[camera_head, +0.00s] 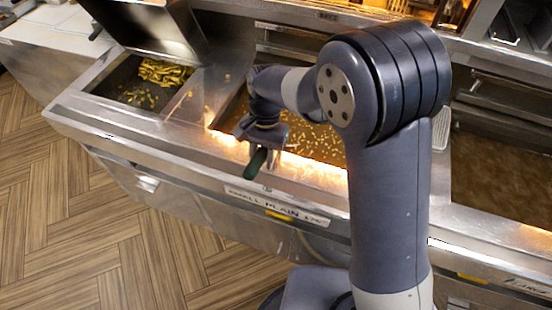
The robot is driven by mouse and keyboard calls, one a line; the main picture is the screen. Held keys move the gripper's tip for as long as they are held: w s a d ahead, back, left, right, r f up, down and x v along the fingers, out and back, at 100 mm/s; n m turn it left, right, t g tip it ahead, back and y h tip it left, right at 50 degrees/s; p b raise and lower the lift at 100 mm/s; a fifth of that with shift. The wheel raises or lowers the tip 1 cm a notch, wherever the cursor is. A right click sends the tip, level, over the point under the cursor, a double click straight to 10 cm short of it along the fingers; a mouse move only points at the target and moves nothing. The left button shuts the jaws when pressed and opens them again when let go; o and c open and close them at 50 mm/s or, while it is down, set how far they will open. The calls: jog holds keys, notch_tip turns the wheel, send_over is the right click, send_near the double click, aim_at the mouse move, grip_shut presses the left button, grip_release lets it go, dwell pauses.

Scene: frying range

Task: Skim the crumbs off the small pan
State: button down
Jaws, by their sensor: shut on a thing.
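The small pan (325,178) is set into the steel range in the middle of the view, behind a front label that reads "SMALL PLAIN" and a number. Brown oil fills it, and many pale crumbs (314,143) float on the surface. My gripper (264,146) is above the pan's front left part, pointing down. It is shut on a dark green handle (257,163), which sticks out toward the front edge. My arm hides the right part of the pan.
A dark bay with yellow fried pieces (164,72) lies to the left, with a raised steel panel (150,27) behind it. A larger pan of brown oil (502,172) is at the right. The patterned floor (90,235) in front is clear.

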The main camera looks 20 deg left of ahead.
jog(key=a+p, duration=0.2)
jog(key=a, duration=1)
jog(key=s+d+b, duration=0.2)
jog(key=d+b, duration=0.4)
jog(key=d, duration=2.8)
jog(key=w+a+p, duration=0.3)
jog(key=a+p, duration=0.3)
jog(key=a, duration=2.8)
notch_tip(320, 180, up, 14)
jog(key=shift+d, duration=0.1)
